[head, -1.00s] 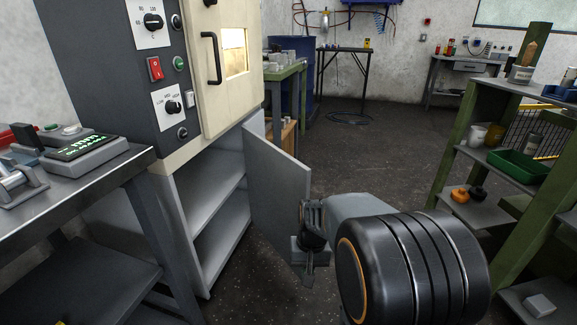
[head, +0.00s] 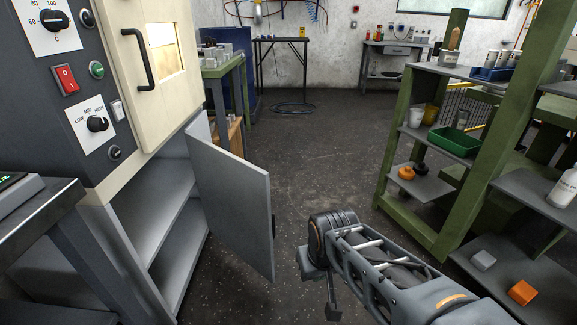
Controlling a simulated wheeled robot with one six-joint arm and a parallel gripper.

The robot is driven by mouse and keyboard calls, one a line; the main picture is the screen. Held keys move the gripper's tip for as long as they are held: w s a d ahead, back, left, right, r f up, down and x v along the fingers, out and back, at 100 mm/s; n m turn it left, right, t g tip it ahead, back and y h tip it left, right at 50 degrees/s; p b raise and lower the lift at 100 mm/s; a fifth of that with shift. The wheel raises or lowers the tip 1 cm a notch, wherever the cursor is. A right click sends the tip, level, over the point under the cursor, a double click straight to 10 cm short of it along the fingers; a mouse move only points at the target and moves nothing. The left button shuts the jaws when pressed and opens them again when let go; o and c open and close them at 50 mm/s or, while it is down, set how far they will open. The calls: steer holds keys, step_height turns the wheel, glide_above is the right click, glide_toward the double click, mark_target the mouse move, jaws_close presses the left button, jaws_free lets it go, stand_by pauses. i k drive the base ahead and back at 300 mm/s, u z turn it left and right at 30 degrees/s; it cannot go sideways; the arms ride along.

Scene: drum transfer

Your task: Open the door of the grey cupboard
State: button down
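The grey cupboard (head: 130,278) stands at the left under the cream oven-like cabinet. Its door (head: 232,195) stands wide open, swung out to the right, and the shelves inside show. A small dark handle (head: 273,227) is at the door's free edge. My gripper (head: 319,288) is to the right of the door, low over the floor, with a gap between it and the handle. My arm partly hides the gripper, and its finger opening is not clear.
A grey bench (head: 45,205) stands at the near left. A green-framed shelf rack (head: 405,160) with a green bin (head: 454,141) and bottles stands at the right. The dark floor (head: 310,150) beyond the door is clear.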

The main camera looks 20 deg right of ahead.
mark_target(234, 192)
steer(key=z, duration=0.55)
steer(key=i, duration=0.65)
steer(key=u, duration=3)
